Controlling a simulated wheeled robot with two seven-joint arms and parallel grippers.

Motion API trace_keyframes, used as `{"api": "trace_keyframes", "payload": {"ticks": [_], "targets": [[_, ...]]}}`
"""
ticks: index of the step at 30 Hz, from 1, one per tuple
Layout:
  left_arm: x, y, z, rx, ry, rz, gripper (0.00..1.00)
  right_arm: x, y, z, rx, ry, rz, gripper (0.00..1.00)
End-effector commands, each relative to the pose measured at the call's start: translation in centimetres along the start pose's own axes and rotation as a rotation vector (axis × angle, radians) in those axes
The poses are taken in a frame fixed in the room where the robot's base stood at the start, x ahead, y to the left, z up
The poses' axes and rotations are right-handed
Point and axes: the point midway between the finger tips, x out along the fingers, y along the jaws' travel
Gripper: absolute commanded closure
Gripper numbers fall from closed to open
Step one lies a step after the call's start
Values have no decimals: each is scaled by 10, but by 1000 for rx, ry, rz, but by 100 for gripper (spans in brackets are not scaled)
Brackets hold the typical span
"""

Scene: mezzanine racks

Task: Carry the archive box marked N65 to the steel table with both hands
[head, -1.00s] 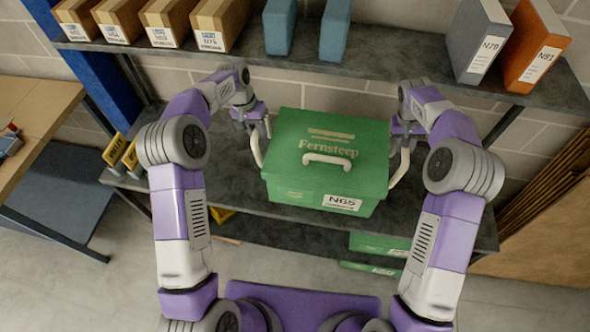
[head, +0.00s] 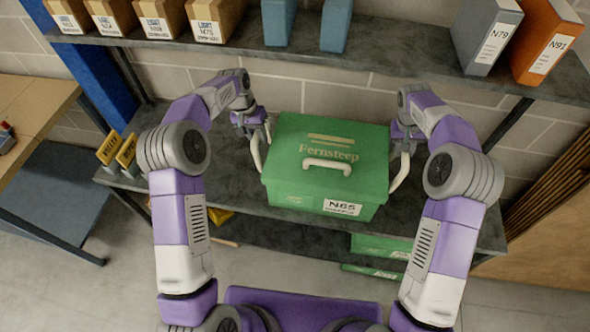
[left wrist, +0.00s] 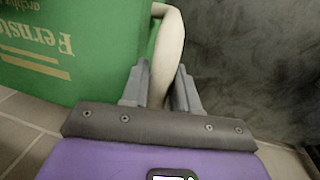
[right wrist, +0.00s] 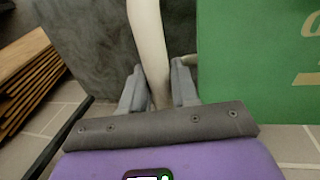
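The archive box marked N65 (head: 300,180) is green with a lid, "Fernsteep" lettering and a cream top handle. It is at the middle shelf (head: 455,215), close to its front edge; I cannot tell whether it touches the shelf. A cream side handle stands out on each side. My left gripper (head: 262,138) is shut on the left handle (left wrist: 172,45). My right gripper (head: 406,138) is shut on the right handle (right wrist: 147,40). The box also shows in the left wrist view (left wrist: 100,75) and right wrist view (right wrist: 255,60). I see nothing clearly identifiable as the steel table.
The upper shelf (head: 400,70) overhangs behind, with cardboard boxes (head: 160,15), blue files and files N79 (head: 485,35) and N91 (head: 545,42). Yellow signs (head: 118,150) stand at the shelf's left end. Another green box (head: 385,246) is below. A wood-topped table (head: 35,105) is at left.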

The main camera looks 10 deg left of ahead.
Motion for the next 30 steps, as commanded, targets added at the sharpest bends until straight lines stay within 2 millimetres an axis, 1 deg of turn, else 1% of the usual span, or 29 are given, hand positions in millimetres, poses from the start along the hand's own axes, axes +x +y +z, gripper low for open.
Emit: {"api": "trace_keyframes", "payload": {"ticks": [1, 4, 5, 13, 16, 20, 27, 30], "targets": [[0, 2, 0, 2, -1, 2, 64, 0, -2, 0, -2, 0, -2, 64], [0, 1, 0, 1, -1, 1, 48, -1, -1, 0, -1, 0, -2, 48], [0, 1, 0, 1, -1, 1, 46, -1, -1, 0, -1, 0, -1, 46], [-1, 0, 0, 0, 0, 0, 46, 0, 0, 0, 0, -1, 0, 46], [-8, 0, 0, 0, 0, 0, 46, 0, 0, 0, 0, -1, 0, 46], [-28, 0, -1, 0, 5, -1, 46, 0, 0, 0, 0, -1, 0, 46], [-81, 1, -1, 2, 4, -1, 46, 0, 0, 0, 0, -1, 0, 46], [-98, 1, 0, 1, 3, 0, 46, 0, 0, 0, 0, -1, 0, 46]]}}
